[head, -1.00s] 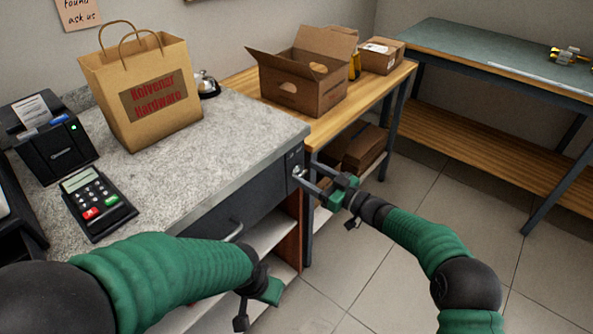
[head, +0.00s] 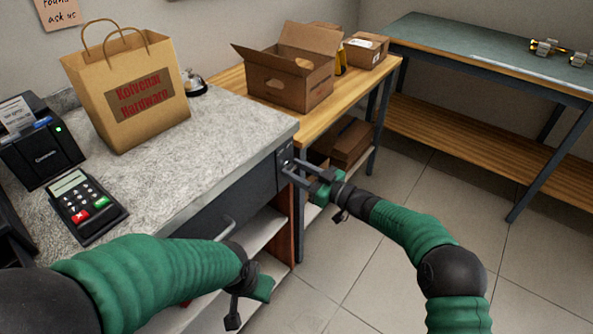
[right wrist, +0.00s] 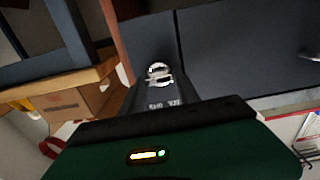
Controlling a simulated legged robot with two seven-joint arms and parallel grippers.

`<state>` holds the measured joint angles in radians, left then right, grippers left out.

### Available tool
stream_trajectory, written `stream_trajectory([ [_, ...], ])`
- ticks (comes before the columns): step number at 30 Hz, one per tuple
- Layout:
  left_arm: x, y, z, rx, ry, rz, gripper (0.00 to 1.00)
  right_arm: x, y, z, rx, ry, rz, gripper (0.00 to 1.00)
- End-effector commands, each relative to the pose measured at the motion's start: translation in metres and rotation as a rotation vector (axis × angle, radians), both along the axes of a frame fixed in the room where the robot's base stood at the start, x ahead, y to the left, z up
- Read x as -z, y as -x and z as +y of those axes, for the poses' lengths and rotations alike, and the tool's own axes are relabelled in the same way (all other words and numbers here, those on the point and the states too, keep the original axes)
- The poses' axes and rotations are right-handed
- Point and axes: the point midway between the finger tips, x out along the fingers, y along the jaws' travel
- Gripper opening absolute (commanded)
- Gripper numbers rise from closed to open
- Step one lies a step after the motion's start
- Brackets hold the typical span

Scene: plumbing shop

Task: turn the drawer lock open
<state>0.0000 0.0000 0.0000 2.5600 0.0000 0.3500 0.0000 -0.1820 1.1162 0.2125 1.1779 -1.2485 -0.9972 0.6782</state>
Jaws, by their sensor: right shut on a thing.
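The dark drawer (head: 215,210) sits shut under the counter's stone top, with a metal bar handle (head: 226,229). The drawer lock (right wrist: 157,70) is a small shiny metal piece on a narrow dark panel beside the drawer front in the right wrist view. My right gripper (head: 289,167) is at the counter's right front corner. It is shut on the lock's metal part, and its fingers hide some of it. The exact angle of the lock is too small to tell. My left gripper (head: 248,292) hangs low in front of the counter's shelves, away from the lock; its jaw opening is unclear.
The counter (head: 190,150) holds a paper bag (head: 130,90), a card terminal (head: 82,205), a printer (head: 40,145) and a bell (head: 194,82). A wooden table (head: 318,117) with an open cardboard box (head: 290,75) stands behind the lock. The tiled floor (head: 375,285) at right is clear.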

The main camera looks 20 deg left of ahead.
Motion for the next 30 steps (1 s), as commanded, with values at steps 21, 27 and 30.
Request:
stream_trajectory([
  [21, 0.026, 0.0, 0.0, 0.0, 0.0, 0.0, 0.36, 0.001, 0.001, 0.001, 0.004, 0.176, -0.494, 0.0],
  [27, 0.037, 0.0, 0.0, 0.0, 0.0, 0.0, 0.36, 0.002, 0.002, 0.002, 0.004, 0.24, -0.672, 0.0],
  [30, 0.044, 0.0, 0.0, 0.0, 0.0, 0.0, 0.36, 0.002, 0.003, 0.002, 0.004, 0.273, -0.763, 0.0],
])
